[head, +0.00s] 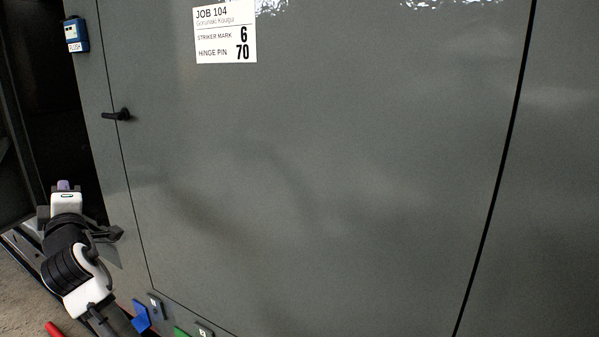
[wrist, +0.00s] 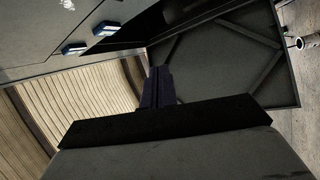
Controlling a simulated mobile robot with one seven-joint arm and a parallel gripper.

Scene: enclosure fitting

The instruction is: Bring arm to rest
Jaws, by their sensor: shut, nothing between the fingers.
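My gripper (wrist: 159,74) shows in the wrist view as two dark fingers pressed together, with nothing between them. In the head view my arm is at the lower left, folded in front of the dark opening beside the grey enclosure door (head: 320,170). The fingertips are hard to make out there. The door appears closed, with a black handle (head: 117,115) near its left edge. No object is in my grip.
A job label (head: 225,32) reads striker mark 6, hinge pin 70. A blue device (head: 76,35) is mounted left of the door. Blue (head: 141,315) and green (head: 181,332) pieces lie below. The wrist view shows a dark framed panel (wrist: 225,65) and slatted surface (wrist: 75,105).

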